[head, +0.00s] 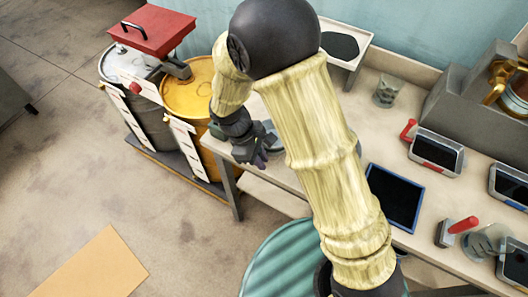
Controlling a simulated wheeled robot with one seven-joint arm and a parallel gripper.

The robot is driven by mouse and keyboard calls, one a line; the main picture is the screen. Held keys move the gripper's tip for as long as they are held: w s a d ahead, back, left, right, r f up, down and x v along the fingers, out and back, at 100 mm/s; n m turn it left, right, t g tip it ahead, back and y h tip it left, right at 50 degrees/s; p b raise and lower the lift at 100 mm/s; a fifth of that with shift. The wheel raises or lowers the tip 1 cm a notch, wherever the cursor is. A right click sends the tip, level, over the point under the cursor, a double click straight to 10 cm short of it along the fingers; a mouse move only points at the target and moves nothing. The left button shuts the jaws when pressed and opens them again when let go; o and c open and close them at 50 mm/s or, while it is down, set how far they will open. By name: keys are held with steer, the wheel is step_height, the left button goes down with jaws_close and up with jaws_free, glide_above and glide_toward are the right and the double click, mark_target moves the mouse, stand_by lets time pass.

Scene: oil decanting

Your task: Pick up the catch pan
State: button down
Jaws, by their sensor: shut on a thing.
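My gripper (253,151) is at the left end of the workbench, beside the yellow drum, pointing down. It is shut on a small grey rounded thing (271,137), taken to be the catch pan, of which only a part shows. My forearm hides the rest of it and the bench behind. I cannot tell whether it touches the bench top.
The yellow drum (189,94) and a grey drum (150,115) stand left, with a red box (152,30) above. The bench holds a glass beaker (388,92), a blue-edged dark tray (395,196), a red-handled device (437,150) and a grey housing (455,95).

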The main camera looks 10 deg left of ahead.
step_height(320, 180, up, 10)
steer(key=shift+f, duration=0.1)
steer(key=shift+w, duration=0.1)
stand_by(0.7)
